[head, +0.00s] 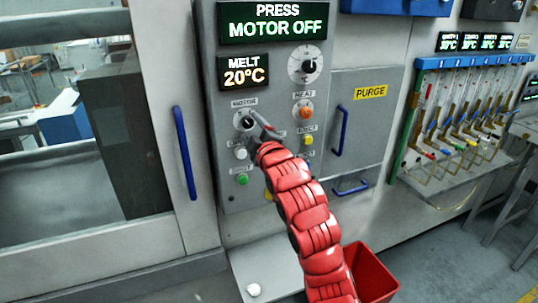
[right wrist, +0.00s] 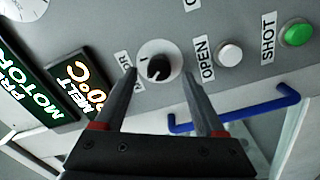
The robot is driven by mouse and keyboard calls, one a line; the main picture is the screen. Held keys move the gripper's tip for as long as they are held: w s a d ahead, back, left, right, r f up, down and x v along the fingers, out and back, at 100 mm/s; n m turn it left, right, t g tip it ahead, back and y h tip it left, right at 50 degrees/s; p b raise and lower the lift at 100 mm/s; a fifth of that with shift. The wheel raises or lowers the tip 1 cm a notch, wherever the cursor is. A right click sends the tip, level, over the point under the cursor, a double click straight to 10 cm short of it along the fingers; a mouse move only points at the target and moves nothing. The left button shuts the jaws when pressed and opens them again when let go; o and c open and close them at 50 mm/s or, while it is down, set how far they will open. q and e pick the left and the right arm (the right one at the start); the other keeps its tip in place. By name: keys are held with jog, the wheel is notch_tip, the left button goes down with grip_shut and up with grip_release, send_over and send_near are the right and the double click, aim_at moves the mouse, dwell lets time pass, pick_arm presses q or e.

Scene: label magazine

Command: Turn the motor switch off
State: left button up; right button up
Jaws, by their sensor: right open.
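The motor switch (head: 245,121) is a small black knob on a round white plate, at the upper left of the button group on the grey control panel (head: 235,193). In the right wrist view the motor switch (right wrist: 158,68) shows under a partly covered MOTOR label, with a pale pointer line on the knob. My right gripper (head: 262,126) is just right of the switch in the head view. In the right wrist view my right gripper (right wrist: 160,78) is open and empty, its fingertips on either side of the knob; contact cannot be told. My left gripper is out of view.
The display (head: 275,20) reads PRESS MOTOR OFF, above a MELT 20°C display (head: 244,71). An orange heat knob (head: 303,112), a white button (head: 241,153) and a green button (head: 242,179) are close by. A blue door handle (head: 184,153) is left; a red bin (head: 372,272) stands below.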

jog(key=b+v, duration=0.7)
jog(key=v, duration=0.7)
jog(key=shift+s, duration=0.35)
jog(key=shift+w, duration=0.1)
